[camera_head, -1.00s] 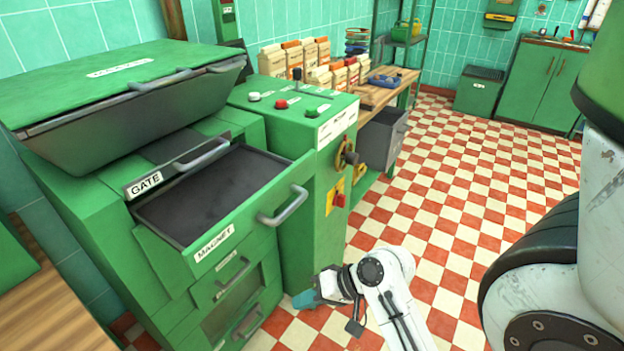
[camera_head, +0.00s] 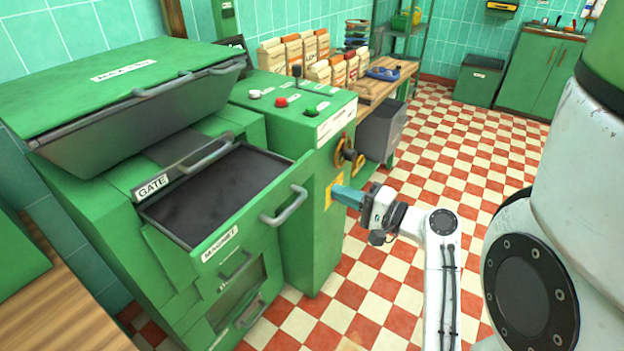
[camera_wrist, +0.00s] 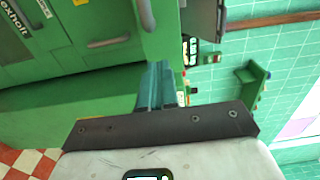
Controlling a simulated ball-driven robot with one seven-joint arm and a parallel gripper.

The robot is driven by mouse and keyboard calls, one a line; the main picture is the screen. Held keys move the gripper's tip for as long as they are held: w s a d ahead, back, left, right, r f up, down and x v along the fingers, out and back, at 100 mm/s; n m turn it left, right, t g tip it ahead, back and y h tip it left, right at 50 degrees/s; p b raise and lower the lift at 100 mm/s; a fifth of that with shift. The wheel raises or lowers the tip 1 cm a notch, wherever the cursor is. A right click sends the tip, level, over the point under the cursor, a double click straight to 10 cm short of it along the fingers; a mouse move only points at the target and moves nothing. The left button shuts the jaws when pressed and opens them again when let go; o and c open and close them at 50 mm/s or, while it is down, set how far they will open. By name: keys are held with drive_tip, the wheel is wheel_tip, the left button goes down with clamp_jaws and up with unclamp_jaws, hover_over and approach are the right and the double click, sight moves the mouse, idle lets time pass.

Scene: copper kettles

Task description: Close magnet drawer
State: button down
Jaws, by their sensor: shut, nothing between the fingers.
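The green magnet drawer (camera_head: 248,241) is pulled out of the green machine in the head view. Its dark tray (camera_head: 215,195) is empty, and a grey bar handle (camera_head: 284,205) sits on its front near the right end. My gripper (camera_head: 338,194) is shut and empty, with teal fingers, to the right of the drawer handle and apart from it, in front of the control cabinet. In the wrist view the shut teal fingers (camera_wrist: 156,80) point toward the green machine, and a grey handle (camera_wrist: 146,14) shows above them.
A gate handle (camera_head: 204,156) and gate label (camera_head: 152,187) sit behind the drawer. Lower drawers (camera_head: 236,268) are below it. The control cabinet (camera_head: 310,225) with a brass wheel (camera_head: 346,153) stands to the right. Checkered floor (camera_head: 455,160) is clear at right.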

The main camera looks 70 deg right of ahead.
sight(245, 159)
drive_tip(key=p+x, duration=0.1)
drive_tip(key=x, duration=0.7)
drive_tip(key=shift+w, duration=0.1)
drive_tip(key=shift+w, duration=0.1)
drive_tip(key=x, duration=2)
drive_tip(key=shift+w+f, duration=0.1)
drive_tip(key=shift+f, duration=0.1)
drive_tip(key=shift+w+d, duration=0.1)
drive_tip(key=shift+w, duration=0.15)
drive_tip(key=shift+w+r, duration=0.1)
drive_tip(key=shift+r, duration=0.1)
